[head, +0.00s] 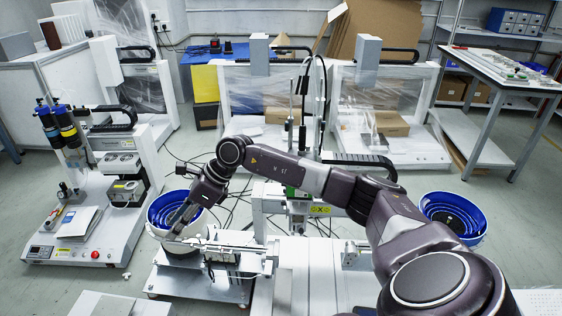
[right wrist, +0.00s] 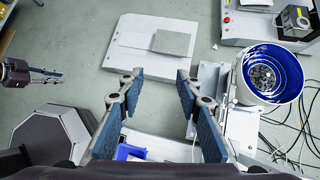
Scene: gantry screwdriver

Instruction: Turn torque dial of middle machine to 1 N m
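The middle machine (head: 290,205) stands behind my right arm in the head view, with an upright column and a white beam. My arm hides part of it, and I cannot make out its torque dial. My right gripper (head: 182,222) reaches left across the machine's front, near the left blue-lined bowl (head: 172,203). In the right wrist view my right gripper (right wrist: 156,80) is open, its blue-padded fingers wide apart with nothing between them. My left gripper (right wrist: 50,76) shows at that view's left edge, its two thin fingers apart and empty. It is not in the head view.
Another blue-lined bowl (head: 455,217) stands at the right. A machine with a red button (head: 95,254) stands at the left. In the right wrist view a flat white base (right wrist: 125,48) carries a grey block. Cables (head: 225,185) lie on the floor behind the left bowl.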

